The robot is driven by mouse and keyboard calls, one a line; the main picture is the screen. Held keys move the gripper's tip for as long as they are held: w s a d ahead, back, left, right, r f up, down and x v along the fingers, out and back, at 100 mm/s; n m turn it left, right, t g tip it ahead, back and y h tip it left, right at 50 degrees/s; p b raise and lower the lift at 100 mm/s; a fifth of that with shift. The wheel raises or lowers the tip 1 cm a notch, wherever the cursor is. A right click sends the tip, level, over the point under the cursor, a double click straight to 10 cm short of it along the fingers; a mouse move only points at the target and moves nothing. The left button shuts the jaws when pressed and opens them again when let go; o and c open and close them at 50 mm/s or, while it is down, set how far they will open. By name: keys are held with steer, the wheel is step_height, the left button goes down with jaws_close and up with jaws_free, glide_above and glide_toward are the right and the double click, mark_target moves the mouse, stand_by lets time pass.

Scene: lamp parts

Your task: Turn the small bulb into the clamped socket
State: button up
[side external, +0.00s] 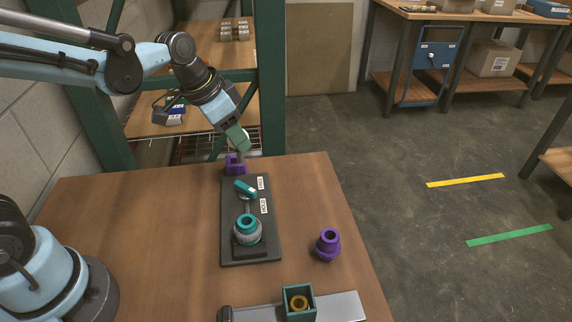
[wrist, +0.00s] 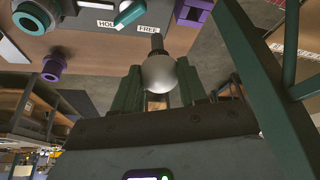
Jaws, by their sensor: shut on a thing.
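My gripper (side external: 240,144) is at the far end of the table, above a purple block (side external: 236,165). In the wrist view its green fingers (wrist: 160,88) are shut on the small frosted bulb (wrist: 158,72), whose narrow dark base points away from the fingers. The bulb is mostly hidden in the side view. The clamped socket (side external: 247,231), a grey collar with a teal ring on top, stands upright on the dark board (side external: 232,252), apart from the bulb. It also shows at the upper left of the wrist view (wrist: 28,20). I see nothing in the teal ring's opening.
A teal lever (side external: 245,187) sits on the board beside HOLD and FREE labels. A loose purple part (side external: 328,244) stands right of the board. A green rack post (side external: 270,80) rises behind my gripper.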

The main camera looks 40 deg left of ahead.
steer(key=s+d+r+m, duration=0.2)
steer(key=s+d+r, duration=0.4)
steer(key=s+d, duration=0.5)
steer(key=shift+h, duration=0.3)
steer(key=shift+w+f, duration=0.15)
steer(key=shift+f, duration=2.45)
steer(key=shift+f, duration=0.15)
steer(key=shift+f, duration=1.1)
steer(key=shift+f, duration=0.65)
